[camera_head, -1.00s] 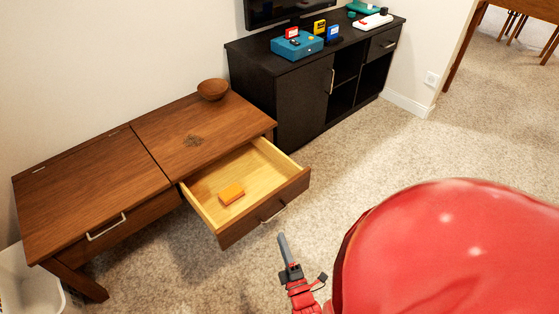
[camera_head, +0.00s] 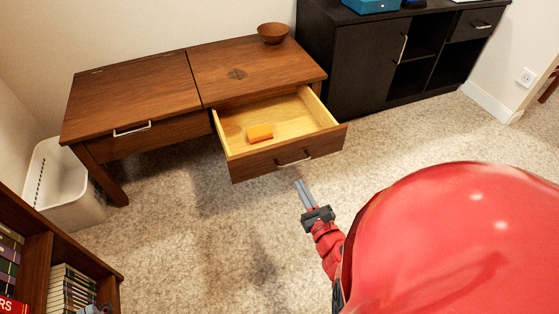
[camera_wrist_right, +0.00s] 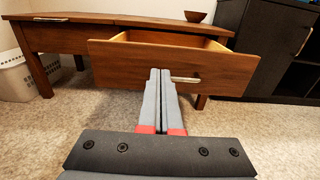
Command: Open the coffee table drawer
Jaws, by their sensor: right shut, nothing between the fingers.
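The brown wooden coffee table (camera_head: 135,90) stands against the wall. Its right drawer (camera_head: 270,160) is pulled well out, showing a pale wood inside with an orange block (camera_head: 260,132) in it. The drawer's metal handle (camera_head: 294,161) is on its front. The left drawer, with its own handle (camera_head: 132,129), is closed. My right gripper (camera_head: 304,187) is shut and empty, just in front of the open drawer and apart from the handle. In the right wrist view, my fingers (camera_wrist_right: 160,75) lie together, left of the handle (camera_wrist_right: 185,80).
A wooden bowl (camera_head: 273,33) sits on the table. A black cabinet (camera_head: 365,65) stands at the right back. A white basket (camera_head: 62,185) is left of the table, and a bookshelf (camera_head: 60,255) is at the lower left. Carpet in front of the table is clear.

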